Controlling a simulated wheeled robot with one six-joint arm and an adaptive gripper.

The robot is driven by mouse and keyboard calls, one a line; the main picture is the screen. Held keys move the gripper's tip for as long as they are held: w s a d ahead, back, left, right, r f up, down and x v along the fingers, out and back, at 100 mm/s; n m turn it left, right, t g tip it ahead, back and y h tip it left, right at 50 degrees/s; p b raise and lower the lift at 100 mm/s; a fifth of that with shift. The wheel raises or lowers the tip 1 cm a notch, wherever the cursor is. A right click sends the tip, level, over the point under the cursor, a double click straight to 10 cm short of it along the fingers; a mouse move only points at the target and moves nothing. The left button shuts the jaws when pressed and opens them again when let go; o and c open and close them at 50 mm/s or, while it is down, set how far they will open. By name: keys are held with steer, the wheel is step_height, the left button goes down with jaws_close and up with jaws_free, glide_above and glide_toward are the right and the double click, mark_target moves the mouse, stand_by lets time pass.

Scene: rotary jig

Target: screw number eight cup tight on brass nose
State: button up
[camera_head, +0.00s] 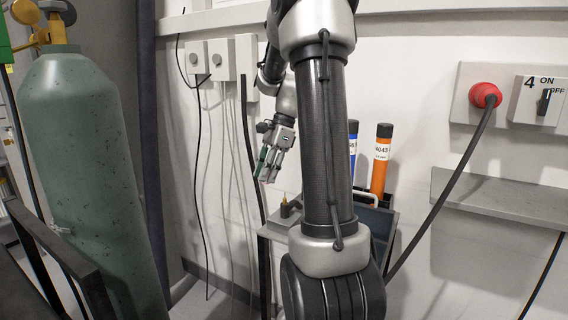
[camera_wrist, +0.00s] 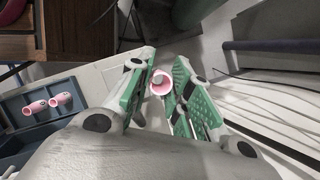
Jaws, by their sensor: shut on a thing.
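My gripper (camera_head: 269,168) is shut on a pink cup (camera_wrist: 162,80), held between the green pads of its fingers (camera_wrist: 160,96). The cup's round open end shows in the wrist view; no number is readable on it. In the head view the cup at the fingertips is too small to make out well. A small brass-coloured piece on a dark base, seemingly the brass nose (camera_head: 286,203), stands on the bench, below and slightly right of my gripper. The gripper and cup are apart from it. I cannot make out the nose in the wrist view.
Orange (camera_head: 381,165) and blue tubes stand behind my arm. A green gas cylinder (camera_head: 90,180) stands at left. Cables hang along the wall.

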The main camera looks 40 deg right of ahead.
mark_target(285, 198)
steer(key=s+d+r+m+t+h, duration=0.1)
steer(key=s+d+r+m, duration=0.1)
steer(key=s+m, duration=0.3)
steer(key=shift+s+d+r+m+t, duration=0.3)
steer(key=shift+r+m+t, duration=0.1)
steer(key=shift+r, duration=0.3)
steer(key=shift+w, duration=0.1)
steer(key=shift+f, duration=3)
steer(key=shift+f, duration=1.45)
steer(key=m+t+h, duration=0.1)
steer(key=m, duration=0.3)
steer(key=shift+a, duration=0.15)
steer(key=m+h, duration=0.1)
steer(key=m, duration=0.2)
steer(key=m+h, duration=0.1)
steer(key=m, duration=0.3)
steer(key=shift+t+h, duration=0.3)
steer(key=shift+h, duration=0.1)
steer(key=o, duration=0.8)
